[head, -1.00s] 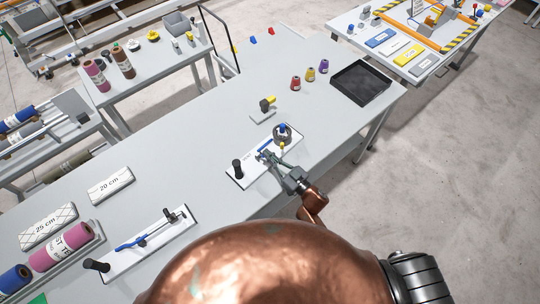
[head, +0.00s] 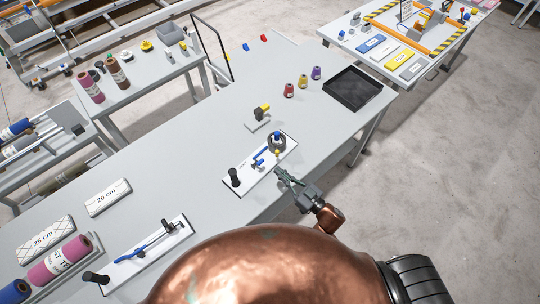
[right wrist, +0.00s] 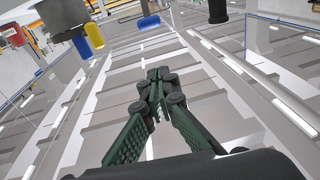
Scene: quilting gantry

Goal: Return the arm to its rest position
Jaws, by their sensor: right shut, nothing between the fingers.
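My right gripper (head: 281,173) is over the front edge of the long grey table (head: 195,155) in the head view, just in front of a white board (head: 240,184) with a black knob, a blue lever and a dark ring. It is apart from the board. In the right wrist view its green fingers (right wrist: 158,78) come together at the tips with nothing between them. My left gripper is not in view.
A second white board (head: 150,255) with a blue lever lies at the front left. A black tray (head: 359,89) and several small coloured spools (head: 289,90) stand at the table's far right. Open floor (head: 430,200) lies to the right of the table.

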